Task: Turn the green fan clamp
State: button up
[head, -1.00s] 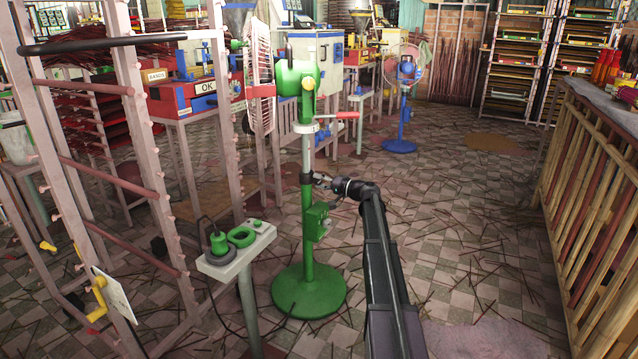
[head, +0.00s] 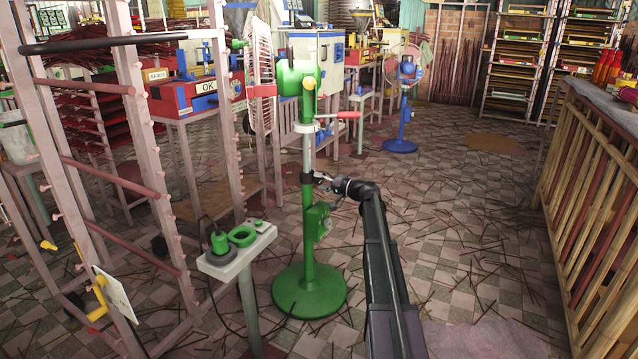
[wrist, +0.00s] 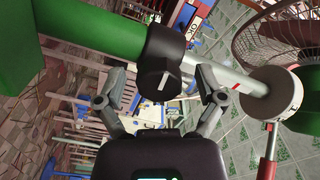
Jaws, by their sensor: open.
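The green fan (head: 308,250) stands upright on a round base, with a green motor head on top. Its black clamp (head: 307,178) sits where the green tube meets the pale upper pole. In the wrist view the clamp's black knob (wrist: 160,65), with a white mark, is between and just beyond my fingertips. My gripper (wrist: 163,82) is open, one finger on each side of the knob, and no contact is clear. In the head view my gripper (head: 322,178) is at the clamp's right side. A red-handled lever (head: 347,115) sticks out on a white collar higher up.
A green control box (head: 317,222) is on the pole below the clamp. A small stand with green parts (head: 238,258) is close on the left, beside a wooden rack (head: 165,215). A bamboo-fronted counter (head: 590,215) is at right. Sticks litter the open tiled floor.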

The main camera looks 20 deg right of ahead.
jog(key=shift+s+d, duration=0.15)
jog(key=v, duration=1.1)
jog(key=shift+s+d, duration=0.25)
jog(key=shift+a, duration=0.15)
dwell(0.4)
jog(key=s+a+f+n+g+h, duration=0.1)
jog(key=s+a+f+g, duration=0.25)
jog(key=a, duration=0.45)
jog(key=s+a+f+n+g, duration=0.1)
jog(key=s+a+f+g, duration=0.2)
jog(key=a, duration=0.5)
jog(key=s+a+f+n+g+h, duration=0.1)
jog(key=s+a+f+g, duration=0.15)
jog(key=a+f, duration=0.4)
jog(key=s+a+f+n+g+h, duration=0.1)
jog(key=s+a+f+g+h, duration=0.15)
jog(key=s+a+h, duration=0.55)
jog(key=s+a+f+n+g+h, duration=0.1)
jog(key=s+a+f+g, duration=0.3)
jog(key=s, duration=0.8)
notch_tip(320, 180, up, 54)
jog(key=s+t+p, duration=0.1)
jog(key=s+p, duration=0.1)
jog(key=p, duration=5.1)
jog(key=shift+a, duration=0.2)
